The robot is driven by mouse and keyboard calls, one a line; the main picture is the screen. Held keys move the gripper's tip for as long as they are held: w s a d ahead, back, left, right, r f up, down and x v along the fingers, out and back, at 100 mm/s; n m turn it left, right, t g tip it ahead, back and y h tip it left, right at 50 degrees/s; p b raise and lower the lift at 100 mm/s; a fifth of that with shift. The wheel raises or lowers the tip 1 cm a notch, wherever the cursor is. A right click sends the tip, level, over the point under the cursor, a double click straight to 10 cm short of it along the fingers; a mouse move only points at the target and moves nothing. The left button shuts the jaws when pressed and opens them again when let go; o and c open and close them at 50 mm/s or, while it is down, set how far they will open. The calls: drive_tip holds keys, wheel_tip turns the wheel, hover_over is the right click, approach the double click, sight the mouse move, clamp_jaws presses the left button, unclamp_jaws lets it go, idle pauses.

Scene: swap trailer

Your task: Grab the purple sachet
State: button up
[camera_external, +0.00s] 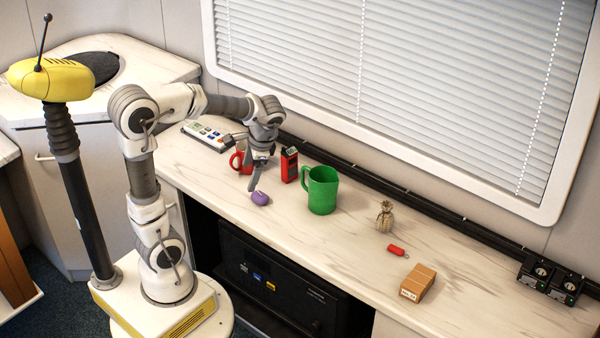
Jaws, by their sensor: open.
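The purple sachet (260,198) is a small rounded purple bundle. It lies on the pale marbled counter (345,245) near its front edge, to the left of the green jug. My gripper (256,170) hangs above and slightly behind the sachet in the picture, pointing down. It is open and appears empty. The fingertips look small at this distance, and I cannot tell the exact gap between them and the sachet.
A red-handled item (237,163) lies just left of my gripper, and a red-and-black device (289,165) stands just right. A green jug (321,190) stands further right. A small tan sack (385,216), red cylinder (396,250) and cardboard box (417,283) lie beyond.

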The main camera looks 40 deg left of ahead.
drive_tip(key=w+d+f+m+y, duration=0.2)
drive_tip(key=w+f+m+y, duration=0.1)
drive_tip(key=w+f, duration=0.1)
drive_tip(key=w+d+f+m+y, duration=0.3)
drive_tip(key=w+f+m, duration=0.1)
drive_tip(key=f, duration=0.2)
drive_tip(key=w+d+f+m+y+b, duration=0.1)
drive_tip(key=w+d+f+m+y, duration=0.2)
drive_tip(key=w+f, duration=0.2)
drive_tip(key=shift+f+m, duration=0.4)
drive_tip(key=shift+f, duration=0.15)
drive_tip(key=shift+w+a+f+y, duration=0.1)
drive_tip(key=shift+f+y, duration=0.05)
drive_tip(key=shift+y, duration=0.15)
drive_tip(key=b, duration=0.3)
approach(266, 199)
drive_tip(key=x, duration=0.4)
drive_tip(key=shift+f, duration=0.15)
drive_tip(key=shift+b+x, duration=1.15)
drive_tip(key=shift+x, duration=2)
clamp_jaws()
